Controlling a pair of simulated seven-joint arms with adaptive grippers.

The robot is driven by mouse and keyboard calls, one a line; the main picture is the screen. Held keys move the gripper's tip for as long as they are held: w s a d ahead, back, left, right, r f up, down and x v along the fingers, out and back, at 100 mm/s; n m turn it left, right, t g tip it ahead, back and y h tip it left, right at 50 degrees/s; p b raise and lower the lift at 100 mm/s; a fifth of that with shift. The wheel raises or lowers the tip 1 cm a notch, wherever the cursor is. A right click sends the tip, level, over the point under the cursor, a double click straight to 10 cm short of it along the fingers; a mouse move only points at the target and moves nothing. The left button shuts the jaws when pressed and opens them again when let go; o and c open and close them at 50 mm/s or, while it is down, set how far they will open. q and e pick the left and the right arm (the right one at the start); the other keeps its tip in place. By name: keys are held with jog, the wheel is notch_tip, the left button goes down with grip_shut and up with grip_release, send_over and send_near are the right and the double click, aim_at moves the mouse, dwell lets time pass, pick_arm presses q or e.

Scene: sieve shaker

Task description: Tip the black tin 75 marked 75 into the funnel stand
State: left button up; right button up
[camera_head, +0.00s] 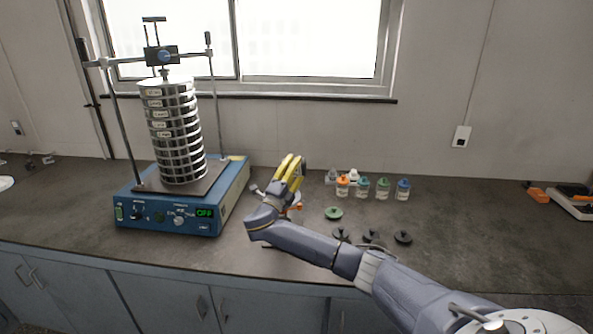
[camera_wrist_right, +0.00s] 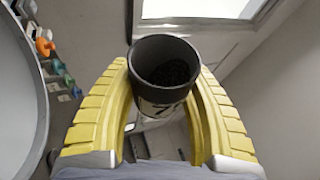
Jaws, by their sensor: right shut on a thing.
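My right gripper (camera_head: 293,165) is raised above the bench, right of the sieve shaker. In the right wrist view its yellow fingers are shut on the black tin (camera_wrist_right: 165,62), one on each side. The tin's open mouth shows dark grainy contents inside. Its pale label (camera_wrist_right: 160,108) shows part of a "7"; the rest is cut off by the angle. In the head view the tin is mostly hidden by the gripper. The funnel stand cannot be made out clearly; a small orange part (camera_head: 297,206) shows below the gripper. My left gripper is not in view.
The blue sieve shaker (camera_head: 226,197) with its sieve stack (camera_head: 178,135) stands left of the gripper. Several bottles with coloured caps (camera_head: 383,190) stand behind on the right. A green lid (camera_head: 333,213) and black lids (camera_head: 403,237) lie nearby. The bench farther right is mostly clear.

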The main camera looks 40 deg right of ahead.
jog(key=shift+w+a+r+n+t, duration=0.15)
jog(key=shift+n+t, duration=0.15)
jog(key=shift+n, duration=0.3)
jog(key=shift+r+n+t, duration=0.15)
jog(key=shift+n+t, duration=0.15)
jog(key=shift+n, duration=0.3)
jog(key=shift+w+a, duration=0.35)
jog(key=shift+a, duration=0.05)
dwell(0.3)
jog(key=m, duration=0.1)
jog(key=m+g, duration=0.2)
jog(key=shift+s+d+f+m, duration=0.2)
jog(key=shift+s+f+m, duration=0.05)
jog(key=shift+m, duration=0.05)
jog(key=shift+s+d+m+g, duration=0.2)
jog(key=shift+m+g, duration=0.4)
jog(key=shift+m, duration=0.4)
